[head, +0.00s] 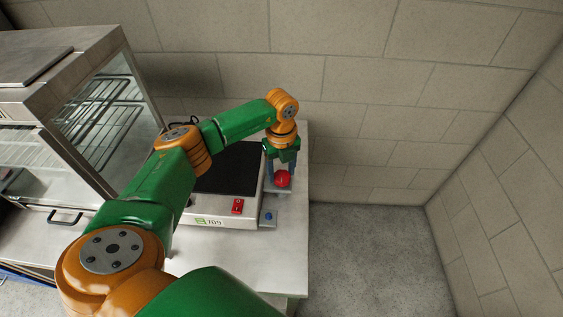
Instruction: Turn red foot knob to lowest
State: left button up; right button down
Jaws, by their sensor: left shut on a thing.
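The red foot knob (283,179) is a small round red knob on a grey foot plate at the right side of a flat black-topped appliance (228,170). My left gripper (280,177) reaches down over it from above, with its blue fingers on either side, shut on the knob. The fingers hide part of the knob, and I cannot tell its turned position. My right gripper is not in view.
A blue knob (268,216) sits on a nearer foot plate, and a red switch (237,206) is on the appliance's front. A glass-sided metal cabinet (75,110) stands at left. The steel table (235,255) has bare room in front; a block wall is behind.

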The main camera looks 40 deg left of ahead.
aim_at(281, 174)
pick_arm(q)
jog(key=shift+w+r, duration=0.1)
jog(key=o, duration=1.4)
jog(key=shift+c, duration=0.2)
notch_tip(281, 174, up, 6)
jog(key=shift+r+b, duration=0.25)
jog(key=shift+b, duration=0.55)
jog(key=shift+r, duration=0.3)
